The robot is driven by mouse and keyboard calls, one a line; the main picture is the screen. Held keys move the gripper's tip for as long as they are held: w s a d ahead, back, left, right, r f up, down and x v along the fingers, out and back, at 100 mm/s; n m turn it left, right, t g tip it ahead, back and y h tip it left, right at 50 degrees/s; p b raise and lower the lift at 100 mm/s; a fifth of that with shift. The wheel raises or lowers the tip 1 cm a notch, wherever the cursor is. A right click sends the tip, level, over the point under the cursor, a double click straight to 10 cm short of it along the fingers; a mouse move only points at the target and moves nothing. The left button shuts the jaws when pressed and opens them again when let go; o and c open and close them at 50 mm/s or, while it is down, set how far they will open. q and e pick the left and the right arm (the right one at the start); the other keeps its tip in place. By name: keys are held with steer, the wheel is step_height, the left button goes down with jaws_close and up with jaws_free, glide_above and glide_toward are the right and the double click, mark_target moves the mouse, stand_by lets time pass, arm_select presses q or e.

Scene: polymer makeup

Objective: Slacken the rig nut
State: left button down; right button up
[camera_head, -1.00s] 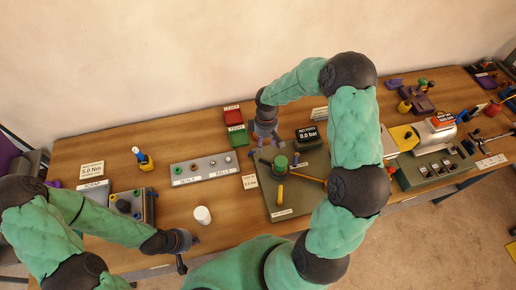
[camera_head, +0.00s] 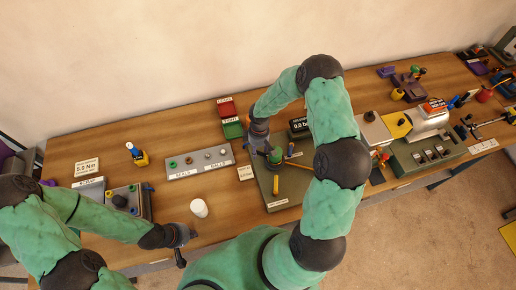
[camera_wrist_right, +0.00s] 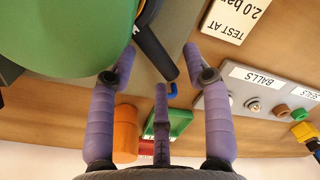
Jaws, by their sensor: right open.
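The test rig has an olive base plate (camera_head: 292,192) at the middle of the bench, with a round green part (camera_head: 275,156) on top that may be the rig nut. Dark and yellow-orange bars stick out around it. In the right wrist view the green part (camera_wrist_right: 60,35) fills the upper left, and a dark bar (camera_wrist_right: 155,48) reaches between my fingertips without being clamped. My right gripper (camera_wrist_right: 161,52) is open close beside the rig; it also shows in the head view (camera_head: 260,140). My left gripper (camera_head: 181,250) hangs near the front edge, its fingers too small to judge.
A grey seals-and-balls tray (camera_head: 198,163) lies left of the rig. A white cup (camera_head: 199,208) stands near my left gripper. Red (camera_head: 226,107) and green (camera_head: 233,128) bins stand behind. A black gauge display (camera_head: 300,125) sits behind the rig. My right arm hides part of the bench.

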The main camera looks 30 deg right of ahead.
jaws_close()
